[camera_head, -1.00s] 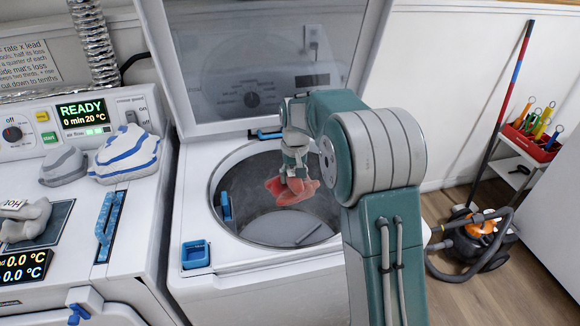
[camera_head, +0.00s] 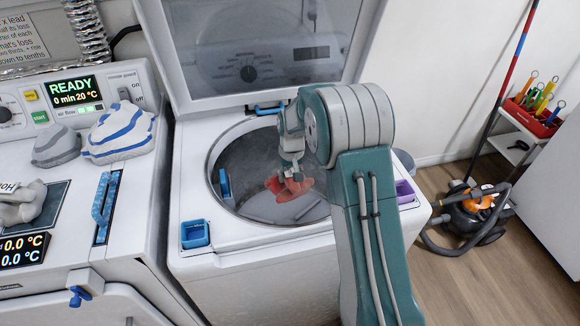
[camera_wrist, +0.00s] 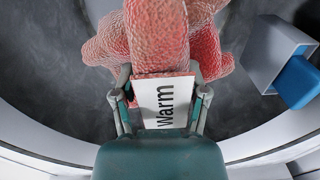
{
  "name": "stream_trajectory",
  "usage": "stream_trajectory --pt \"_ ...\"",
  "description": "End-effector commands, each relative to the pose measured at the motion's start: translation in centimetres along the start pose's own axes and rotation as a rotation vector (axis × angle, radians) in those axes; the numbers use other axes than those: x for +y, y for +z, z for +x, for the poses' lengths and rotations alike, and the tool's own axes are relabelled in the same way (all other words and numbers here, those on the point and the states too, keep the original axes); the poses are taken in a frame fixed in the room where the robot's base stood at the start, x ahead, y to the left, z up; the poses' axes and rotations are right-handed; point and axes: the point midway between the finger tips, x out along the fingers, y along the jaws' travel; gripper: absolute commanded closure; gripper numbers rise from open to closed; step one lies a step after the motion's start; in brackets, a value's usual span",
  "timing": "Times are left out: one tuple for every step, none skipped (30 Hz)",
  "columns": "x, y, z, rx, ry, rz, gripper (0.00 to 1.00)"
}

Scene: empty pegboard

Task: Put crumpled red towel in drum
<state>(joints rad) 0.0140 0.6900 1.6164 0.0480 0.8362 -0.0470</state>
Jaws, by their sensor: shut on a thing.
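The crumpled red towel (camera_head: 291,188) hangs from my gripper (camera_head: 291,172) inside the mouth of the drum (camera_head: 240,158). The drum is the open, round, grey tub of the top-loading washer (camera_head: 250,285), whose lid (camera_head: 255,50) stands up. In the wrist view my gripper (camera_wrist: 161,95) is shut on the towel (camera_wrist: 160,40), with a white tag reading "Warm" between the fingers. The towel's far side is hidden. I cannot tell whether it touches the drum floor.
The drum's rim surrounds the gripper. A blue tray (camera_head: 195,234) sits on the washer's front left corner. The dryer (camera_head: 120,200) at left carries a striped cloth (camera_head: 120,132) and grey cloths. A vacuum (camera_head: 480,212) stands on the floor at right.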

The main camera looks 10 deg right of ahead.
Motion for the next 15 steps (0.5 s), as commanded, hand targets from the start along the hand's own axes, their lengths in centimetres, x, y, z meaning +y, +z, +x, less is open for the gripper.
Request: stream_trajectory --pt "0.0 0.1 0.7 -0.003 0.0 0.0 1.0" --pt "0.0 0.1 1.1 -0.003 0.0 0.0 1.0" --pt "0.1 0.1 1.6 -0.002 0.0 0.0 1.0" --pt "0.1 0.1 2.0 -0.003 0.0 0.0 1.0" --pt "0.1 0.1 2.4 -0.003 0.0 0.0 1.0" --pt "0.1 0.0 2.9 -0.002 0.0 0.0 1.0" --pt "0.1 0.0 3.3 -0.002 0.0 0.0 1.0" --pt "0.1 0.1 3.7 -0.003 0.0 0.0 1.0" --pt "0.1 0.1 4.2 -0.003 0.0 0.0 1.0" --pt "0.2 0.1 4.5 -0.002 0.0 0.0 1.0" --pt "0.2 0.0 4.9 -0.002 0.0 0.0 1.0" --pt "0.2 0.1 5.5 -0.003 0.0 0.0 1.0" --pt "0.2 0.1 5.8 -0.003 0.0 0.0 1.0" --pt "0.2 0.0 6.2 -0.002 0.0 0.0 1.0" --pt "0.2 0.0 6.7 -0.001 0.0 0.0 1.0"
